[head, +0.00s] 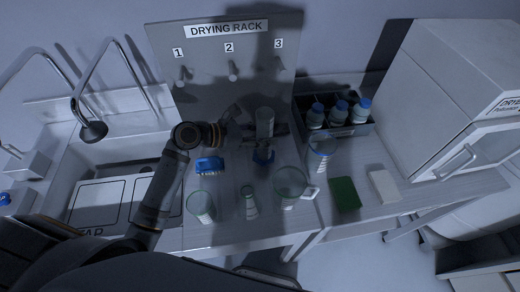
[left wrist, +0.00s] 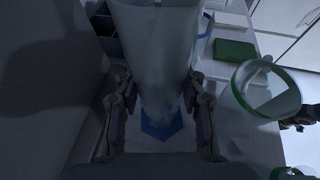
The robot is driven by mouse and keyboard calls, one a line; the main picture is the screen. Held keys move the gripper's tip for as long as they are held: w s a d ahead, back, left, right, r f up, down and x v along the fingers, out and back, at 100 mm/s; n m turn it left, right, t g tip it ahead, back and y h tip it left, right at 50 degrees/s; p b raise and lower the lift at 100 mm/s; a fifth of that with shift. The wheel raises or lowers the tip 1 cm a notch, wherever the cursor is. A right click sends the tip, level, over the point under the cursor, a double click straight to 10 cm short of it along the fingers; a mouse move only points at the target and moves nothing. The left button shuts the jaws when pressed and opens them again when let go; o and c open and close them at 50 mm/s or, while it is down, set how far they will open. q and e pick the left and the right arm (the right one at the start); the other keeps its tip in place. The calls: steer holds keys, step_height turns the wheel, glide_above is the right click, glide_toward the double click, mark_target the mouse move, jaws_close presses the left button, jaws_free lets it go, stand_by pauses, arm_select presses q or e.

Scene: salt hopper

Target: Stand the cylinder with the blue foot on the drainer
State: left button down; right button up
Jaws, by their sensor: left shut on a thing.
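The clear cylinder (head: 264,122) with the blue foot (head: 263,157) is upright in the middle of the counter, in front of the drying rack panel. My left gripper (head: 256,133) reaches it from the left and is shut on its body. In the left wrist view the clear cylinder (left wrist: 155,50) runs between the two fingers, with the blue foot (left wrist: 162,126) beyond them. I cannot tell whether the foot touches the counter. No part is clearly recognisable as the drainer. My right gripper is not in view.
Glass beakers (head: 201,206) (head: 290,187) and a flask (head: 249,203) stand in front. The pegged drying rack (head: 205,60) stands behind; the sink (head: 125,150) is left.

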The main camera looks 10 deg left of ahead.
arm_select(q)
steer(key=shift+w+f, duration=0.1)
steer(key=shift+f, duration=1.95)
steer(key=c, duration=0.8)
jaws_free()
steer(key=shift+f, duration=0.1)
